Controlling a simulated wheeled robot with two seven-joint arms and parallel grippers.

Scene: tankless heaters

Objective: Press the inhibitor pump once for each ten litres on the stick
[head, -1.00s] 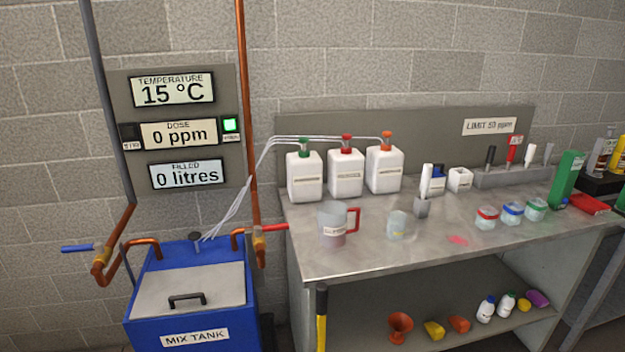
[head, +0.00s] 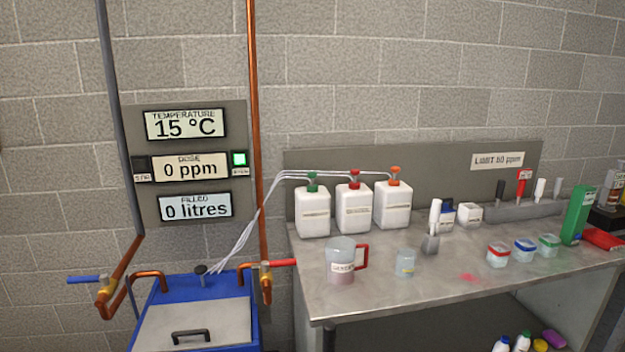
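Three white bottles with pump tops stand at the back left of the bench: one with a green pump (head: 312,182), one with a red pump (head: 354,180) and one with an orange pump (head: 394,177). Thin pale tubes run from them to the blue mix tank (head: 252,307). Their labels are too small to read, so I cannot tell which is the inhibitor. No measuring stick can be made out for certain. The display panel (head: 190,220) reads 15 °C, 0 ppm and 0 litres, with a green light lit. Neither gripper is in view.
A jug with a red handle (head: 341,262) and a small beaker (head: 405,263) stand on the bench (head: 440,285) before the bottles. Several small tubs (head: 498,256) sit right. A blue-handled valve (head: 95,280) and a red-handled valve (head: 278,263) flank the tank.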

